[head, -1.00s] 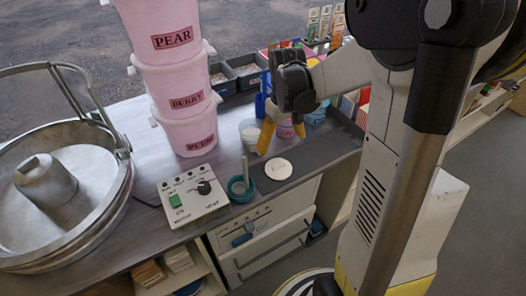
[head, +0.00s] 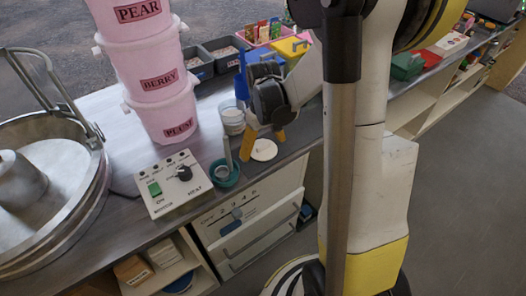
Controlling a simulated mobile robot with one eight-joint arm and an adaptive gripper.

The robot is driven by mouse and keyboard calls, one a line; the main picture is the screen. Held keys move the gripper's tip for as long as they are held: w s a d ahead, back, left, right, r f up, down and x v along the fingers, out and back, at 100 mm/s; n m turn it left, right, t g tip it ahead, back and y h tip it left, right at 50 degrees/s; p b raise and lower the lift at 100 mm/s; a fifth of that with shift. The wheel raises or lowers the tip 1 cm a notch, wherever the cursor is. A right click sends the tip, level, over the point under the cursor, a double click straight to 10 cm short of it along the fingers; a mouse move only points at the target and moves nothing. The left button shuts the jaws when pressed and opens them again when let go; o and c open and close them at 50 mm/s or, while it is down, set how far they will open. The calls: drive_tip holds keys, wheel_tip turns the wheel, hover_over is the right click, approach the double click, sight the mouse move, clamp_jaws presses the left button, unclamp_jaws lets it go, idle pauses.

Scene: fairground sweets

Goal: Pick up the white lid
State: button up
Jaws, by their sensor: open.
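The white lid (head: 264,151) is a flat round disc with a small dark mark. It lies on the counter (head: 292,147) near its front edge, right of a teal bowl. My gripper (head: 264,141), with yellow fingers, points down at the lid. One finger shows at the lid's left edge and the other at its upper right. The fingers are apart with nothing seen between them. I cannot tell how high the fingertips are above the counter or whether they touch the lid.
The teal bowl (head: 224,176) with an upright grey handle stands close left of the lid. A white tub (head: 233,121) stands behind it. A control box (head: 174,184), stacked pink buckets (head: 163,119) and a large metal pan (head: 62,218) fill the left. Grey bins (head: 222,51) line the back.

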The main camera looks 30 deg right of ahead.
drive_tip(key=c, duration=1.1)
drive_tip(key=shift+r, duration=0.15)
